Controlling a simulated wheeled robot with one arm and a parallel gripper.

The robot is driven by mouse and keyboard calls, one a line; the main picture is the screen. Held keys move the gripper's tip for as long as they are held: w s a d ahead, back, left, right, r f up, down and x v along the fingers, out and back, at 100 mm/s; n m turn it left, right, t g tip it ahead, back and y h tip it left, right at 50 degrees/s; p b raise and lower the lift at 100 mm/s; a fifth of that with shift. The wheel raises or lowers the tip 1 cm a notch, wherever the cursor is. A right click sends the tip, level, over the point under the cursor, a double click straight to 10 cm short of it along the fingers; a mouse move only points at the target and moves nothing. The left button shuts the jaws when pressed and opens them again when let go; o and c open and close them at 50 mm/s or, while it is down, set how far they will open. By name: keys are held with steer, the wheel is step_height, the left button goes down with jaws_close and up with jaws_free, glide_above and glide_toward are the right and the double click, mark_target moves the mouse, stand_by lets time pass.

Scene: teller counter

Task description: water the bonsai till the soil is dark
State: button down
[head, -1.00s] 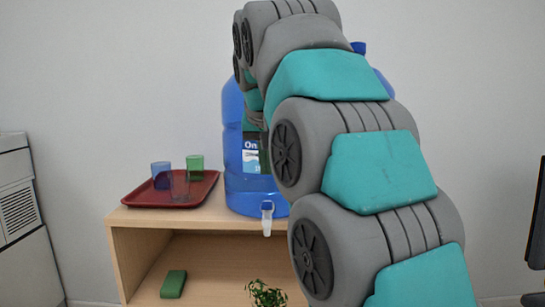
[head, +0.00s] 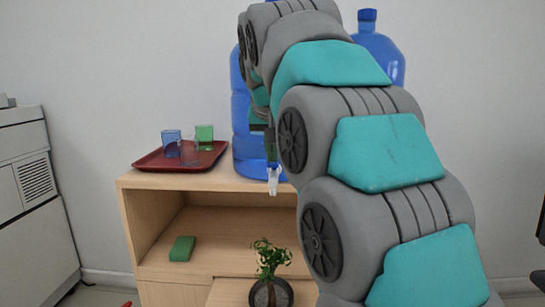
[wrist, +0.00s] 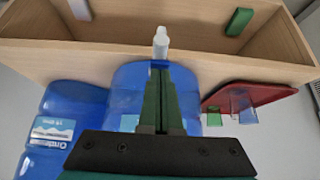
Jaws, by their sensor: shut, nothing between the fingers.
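The bonsai (head: 270,258) stands in a dark round pot (head: 283,298) at the bottom of the head view; its soil cannot be made out. A blue water bottle with a pale tap (head: 274,181) stands on the cabinet top, partly behind my arm. My gripper (head: 271,158) is shut and empty, pointing at the tap from just above in the head view. In the wrist view my gripper (wrist: 158,68) has its fingertips close to the tap (wrist: 161,40); I cannot tell whether they touch. A blue glass (head: 171,143), a clear glass (head: 189,153) and a green glass (head: 205,136) stand on a red tray (head: 150,161).
The wooden cabinet (head: 150,182) has an open shelf holding a green block (head: 182,248). A second blue bottle (head: 380,45) stands behind my arm at right. Another blue bottle with a label (wrist: 53,130) shows in the wrist view. A grey machine (head: 25,190) stands at left.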

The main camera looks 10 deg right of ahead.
steer(key=shift+s+f+t+b, duration=0.25)
steer(key=shift+f+t+b, duration=0.05)
steer(key=shift+f+b, duration=0.35)
steer(key=t+b, duration=0.1)
steer(key=b, duration=0.2)
steer(key=shift+s+a+f+t+h, duration=0.15)
steer(key=shift+s+t+h, duration=0.15)
steer(key=shift+t, duration=0.1)
stand_by(0.6)
steer(key=shift+r+p, duration=0.6)
steer(key=shift+r, duration=0.15)
